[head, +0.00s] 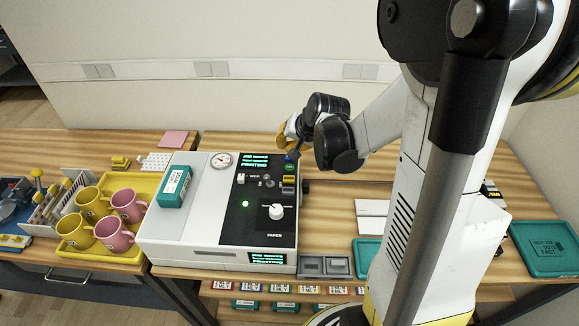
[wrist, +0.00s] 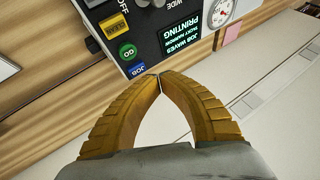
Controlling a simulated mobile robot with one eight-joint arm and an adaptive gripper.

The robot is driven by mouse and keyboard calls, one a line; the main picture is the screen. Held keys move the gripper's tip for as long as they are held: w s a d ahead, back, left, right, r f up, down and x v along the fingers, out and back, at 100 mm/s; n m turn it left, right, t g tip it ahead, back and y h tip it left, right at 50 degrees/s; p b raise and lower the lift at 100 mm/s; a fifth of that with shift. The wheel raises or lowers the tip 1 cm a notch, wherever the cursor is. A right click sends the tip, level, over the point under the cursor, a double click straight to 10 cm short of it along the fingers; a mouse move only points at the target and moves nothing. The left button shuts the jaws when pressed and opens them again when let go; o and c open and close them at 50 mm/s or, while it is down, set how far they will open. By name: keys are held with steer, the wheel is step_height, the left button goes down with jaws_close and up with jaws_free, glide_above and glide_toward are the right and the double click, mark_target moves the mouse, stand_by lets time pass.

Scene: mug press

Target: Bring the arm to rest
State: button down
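My gripper (wrist: 158,75) fills the lower middle of the wrist view. Its two yellow ribbed fingers meet at the tips with nothing between them. In the head view my gripper (head: 285,137) is partly hidden behind my dark wrist, at the back right corner of the white and black press (head: 185,225). In the wrist view the fingertips appear close to the blue JOB button (wrist: 137,70), below the green GO button (wrist: 128,51). I cannot tell whether they touch it. The press displays read "JOB WAVES" and "PRINTING", and a green light (head: 245,204) glows on the panel.
Left of the press, a yellow tray (head: 132,253) holds yellow and pink mugs. A teal box (head: 173,186) lies on the press top. Grey pads (head: 325,266) and a teal tray (head: 545,248) lie to the right. A wall stands behind the wooden bench.

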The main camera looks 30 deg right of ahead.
steer(key=s+a+r+n+b, duration=0.2)
steer(key=s+a+n, duration=0.2)
steer(key=s+a, duration=0.3)
steer(key=s+a+r+n+b, duration=0.2)
steer(key=s+a, duration=0.6)
steer(key=s, duration=0.4)
steer(key=r+n, duration=0.1)
steer(key=n, duration=0.1)
steer(key=shift+r+n+b, duration=0.3)
stand_by(2.5)
